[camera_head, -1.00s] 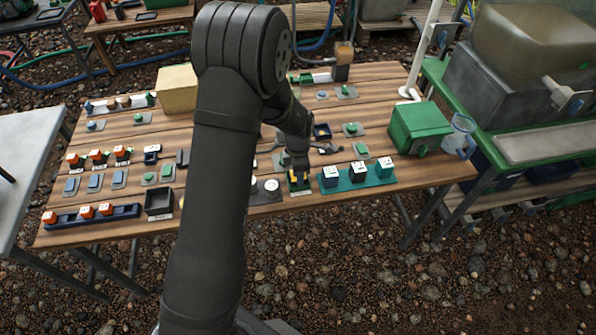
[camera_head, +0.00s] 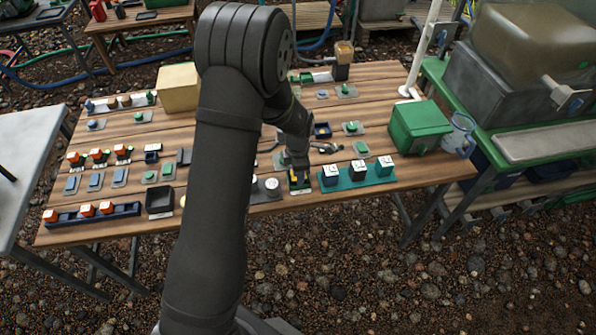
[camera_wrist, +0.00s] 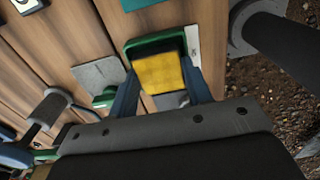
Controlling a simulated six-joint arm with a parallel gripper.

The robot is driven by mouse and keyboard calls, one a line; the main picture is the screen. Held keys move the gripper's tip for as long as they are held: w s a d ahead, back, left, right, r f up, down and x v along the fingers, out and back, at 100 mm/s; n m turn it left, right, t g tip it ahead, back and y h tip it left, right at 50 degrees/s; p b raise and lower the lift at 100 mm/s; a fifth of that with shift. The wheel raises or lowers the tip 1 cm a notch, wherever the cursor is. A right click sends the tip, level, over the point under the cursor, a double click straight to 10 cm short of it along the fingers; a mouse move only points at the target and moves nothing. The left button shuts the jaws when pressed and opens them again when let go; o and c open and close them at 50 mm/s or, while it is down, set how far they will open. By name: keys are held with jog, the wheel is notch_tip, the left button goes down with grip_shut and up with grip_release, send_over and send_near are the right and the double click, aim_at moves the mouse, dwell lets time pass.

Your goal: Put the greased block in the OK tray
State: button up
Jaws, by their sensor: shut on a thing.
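My gripper (camera_head: 298,180) is low over the front edge of the wooden table, at a small green-rimmed tray (camera_head: 303,189). In the wrist view its fingers (camera_wrist: 160,75) are shut on a block with a yellow face (camera_wrist: 160,73). The block is at the green tray (camera_wrist: 150,43), whose rim shows beyond it; I cannot tell whether it touches the tray's floor. A pale label lies beside this tray, too small to read, so I cannot confirm that it is the OK tray.
A teal strip with several white-topped cubes (camera_head: 357,178) stands close on the right. A dark empty tray (camera_head: 159,199) is at the front left. A green box (camera_head: 418,128) stands at the right end. Small parts on grey plates cover much of the table.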

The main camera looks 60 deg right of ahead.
jog(key=shift+s+a+f, duration=0.1)
jog(key=shift+a+f, duration=0.15)
jog(key=shift+f, duration=0.4)
jog(key=o, duration=1.1)
jog(key=shift+s, duration=0.1)
jog(key=shift+d+r, duration=0.1)
jog(key=shift+r, duration=0.45)
jog(key=shift+d+r, duration=0.1)
jog(key=shift+r, duration=3.2)
notch_tip(320, 180, down, 8)
jog(key=shift+r, duration=0.1)
jog(key=shift+w+r, duration=0.2)
jog(key=shift+r, duration=0.2)
